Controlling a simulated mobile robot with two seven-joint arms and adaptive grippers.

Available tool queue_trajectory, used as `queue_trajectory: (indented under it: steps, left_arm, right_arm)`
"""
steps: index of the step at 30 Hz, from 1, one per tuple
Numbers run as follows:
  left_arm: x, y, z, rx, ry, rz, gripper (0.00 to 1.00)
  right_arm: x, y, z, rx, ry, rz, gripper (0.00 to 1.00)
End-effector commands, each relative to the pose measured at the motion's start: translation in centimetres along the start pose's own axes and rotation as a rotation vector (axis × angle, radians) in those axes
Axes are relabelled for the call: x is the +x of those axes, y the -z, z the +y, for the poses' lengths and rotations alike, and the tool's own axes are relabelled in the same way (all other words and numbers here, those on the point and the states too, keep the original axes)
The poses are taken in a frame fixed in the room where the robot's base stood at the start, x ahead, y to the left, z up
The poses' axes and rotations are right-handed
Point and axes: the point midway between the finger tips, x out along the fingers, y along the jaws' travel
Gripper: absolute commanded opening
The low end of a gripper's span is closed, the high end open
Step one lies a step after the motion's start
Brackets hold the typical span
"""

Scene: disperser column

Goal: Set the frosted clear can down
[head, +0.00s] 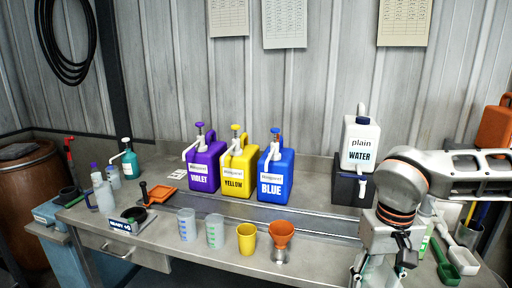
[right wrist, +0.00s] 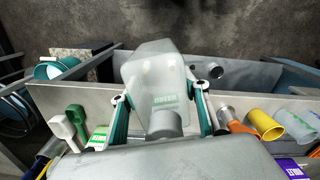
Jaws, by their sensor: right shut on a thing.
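The frosted clear can (right wrist: 158,65), translucent with a green label, fills the middle of the right wrist view. My right gripper (right wrist: 163,98) is shut on it, with a teal finger on each side. In the wrist view the can overlaps the bench's front edge, with floor beyond it; I cannot tell whether it touches the bench. In the head view my right gripper (head: 375,268) is at the bottom right, in front of the bench (head: 325,250); the can there is mostly cut off or hidden. My left gripper is not in view.
An orange funnel (head: 281,236), yellow cup (head: 247,238) and two clear cups (head: 215,230) stand left of my right gripper. Scoops (head: 463,260) lie to its right. Violet (head: 203,165), yellow (head: 238,170), blue (head: 275,172) and water (head: 360,143) containers stand behind.

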Motion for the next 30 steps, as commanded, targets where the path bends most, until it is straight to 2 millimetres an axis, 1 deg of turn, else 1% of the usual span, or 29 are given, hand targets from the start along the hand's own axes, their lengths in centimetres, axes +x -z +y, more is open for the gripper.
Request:
queue_trajectory:
  steps: [1,3,6,12,15,24,25,28,29,30]
  left_arm:
    - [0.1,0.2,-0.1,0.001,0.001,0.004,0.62]
    - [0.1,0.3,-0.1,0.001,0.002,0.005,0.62]
    - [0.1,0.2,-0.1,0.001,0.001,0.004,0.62]
    - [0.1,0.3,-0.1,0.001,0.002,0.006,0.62]
    - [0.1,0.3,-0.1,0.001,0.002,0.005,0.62]
    - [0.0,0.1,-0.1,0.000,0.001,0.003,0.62]
    - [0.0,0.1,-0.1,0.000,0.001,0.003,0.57]
    - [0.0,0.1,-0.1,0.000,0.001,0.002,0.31]
    - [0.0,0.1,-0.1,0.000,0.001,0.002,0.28]
    - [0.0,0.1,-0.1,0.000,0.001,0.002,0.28]
  right_arm:
    - [0.0,0.0,0.0,0.000,0.000,0.001,0.21]
    - [1.3,0.0,0.0,0.000,-0.001,-0.004,0.21]
    - [2.7,0.1,0.0,0.001,-0.001,-0.002,0.21]
    - [5.1,0.0,0.0,0.001,0.000,-0.002,0.21]
    - [5.5,0.0,0.0,0.001,0.001,-0.001,0.21]
    - [5.5,0.0,0.0,0.000,0.001,0.000,0.21]
    - [5.5,0.0,0.0,0.001,0.001,-0.001,0.21]
    - [5.5,0.0,0.0,0.000,0.000,0.000,0.21]
    - [5.5,0.0,0.0,0.000,0.000,0.000,0.21]
    - [5.5,0.0,0.0,0.000,0.000,0.000,0.21]
